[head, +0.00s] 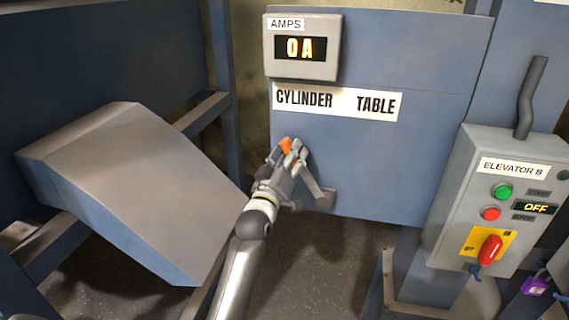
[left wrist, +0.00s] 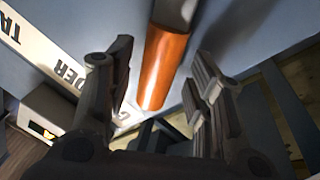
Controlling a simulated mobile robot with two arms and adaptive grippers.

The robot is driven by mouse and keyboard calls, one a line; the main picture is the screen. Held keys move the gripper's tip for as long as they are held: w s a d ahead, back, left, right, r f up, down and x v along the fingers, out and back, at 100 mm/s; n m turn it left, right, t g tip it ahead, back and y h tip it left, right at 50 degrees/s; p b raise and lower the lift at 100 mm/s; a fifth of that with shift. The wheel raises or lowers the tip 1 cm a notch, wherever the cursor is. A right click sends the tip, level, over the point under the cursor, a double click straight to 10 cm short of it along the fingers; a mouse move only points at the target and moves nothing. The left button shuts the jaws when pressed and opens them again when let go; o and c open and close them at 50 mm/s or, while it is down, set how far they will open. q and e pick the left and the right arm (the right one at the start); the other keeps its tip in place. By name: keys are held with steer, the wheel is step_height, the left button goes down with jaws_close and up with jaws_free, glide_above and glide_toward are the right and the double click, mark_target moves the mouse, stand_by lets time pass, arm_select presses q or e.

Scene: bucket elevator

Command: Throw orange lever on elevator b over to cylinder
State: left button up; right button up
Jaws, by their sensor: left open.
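The orange lever (head: 285,146) is on the blue panel below the "CYLINDER TABLE" label (head: 337,102). Its orange grip tilts up and left, under the word CYLINDER, and part of its grey arm is hidden by my gripper. My left gripper (head: 292,158) is open at the grip. In the left wrist view, the orange grip (left wrist: 163,66) lies between the two spread fingers (left wrist: 164,62), with a visible gap on each side. My right gripper is not in view.
An amps meter (head: 302,47) reading 0 A is above the label. The Elevator B control box (head: 500,200), with its display OFF and a red rotary switch (head: 490,249), stands at the right. A sloped grey-blue chute (head: 130,180) is at the left.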

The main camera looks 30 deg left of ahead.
arm_select(q)
steer(key=v, duration=1.1)
steer(key=shift+s, duration=0.4)
steer(key=shift+f, duration=0.2)
